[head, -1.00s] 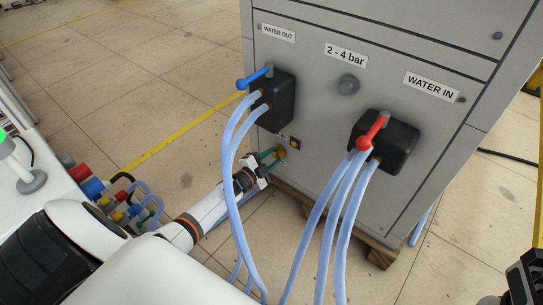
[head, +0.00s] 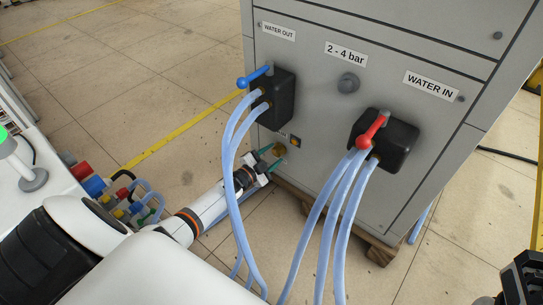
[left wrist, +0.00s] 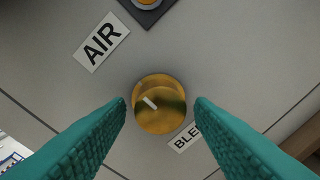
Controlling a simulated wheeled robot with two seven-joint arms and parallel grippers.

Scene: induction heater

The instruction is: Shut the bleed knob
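The bleed knob (left wrist: 160,103) is a round brass-yellow knob with a white pointer mark that slants from upper left to lower right. It sits on the grey cabinet panel beside a partly covered BLEED label (left wrist: 187,137). In the head view the knob (head: 280,149) is small, low on the cabinet front. My left gripper (head: 271,158) is at the knob. In the left wrist view its teal fingers stand apart on either side of the knob, with gaps visible. A dark part of my right arm's end (head: 524,278) shows at the lower right edge; its fingers cannot be made out.
An AIR label (left wrist: 102,41) and an orange button (head: 296,141) are near the knob. Blue hoses (head: 236,180) hang close by my left forearm. A blue-handled valve (head: 254,77) and a red-handled valve (head: 373,130) sit higher on the cabinet (head: 330,100).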

